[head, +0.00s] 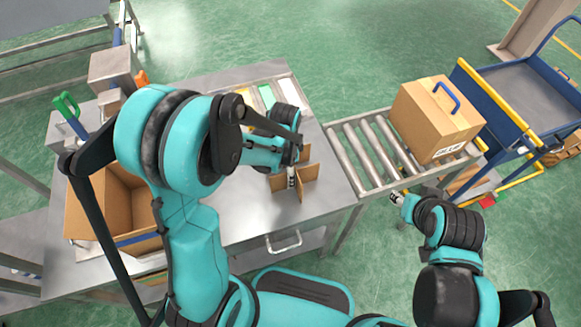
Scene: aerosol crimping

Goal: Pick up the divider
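The divider (308,188) is a set of crossed brown cardboard panels. It stands upright on the steel table, near its right side. My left gripper (291,180) points down at the divider, with its fingertips among the panels. The gripper and wrist cover part of the divider, and I cannot tell whether the fingers are closed on a panel. My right gripper (396,197) is away from the divider, beside the front edge of the roller conveyor. It is small and partly hidden by its wrist, so its opening is unclear.
An open cardboard box (132,205) stands on the left of the steel table (240,215), partly behind my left arm. A closed carton (437,118) sits on the roller conveyor (352,150). A blue cart (510,85) with yellow rails stands at the right. Bare tabletop lies left of the divider.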

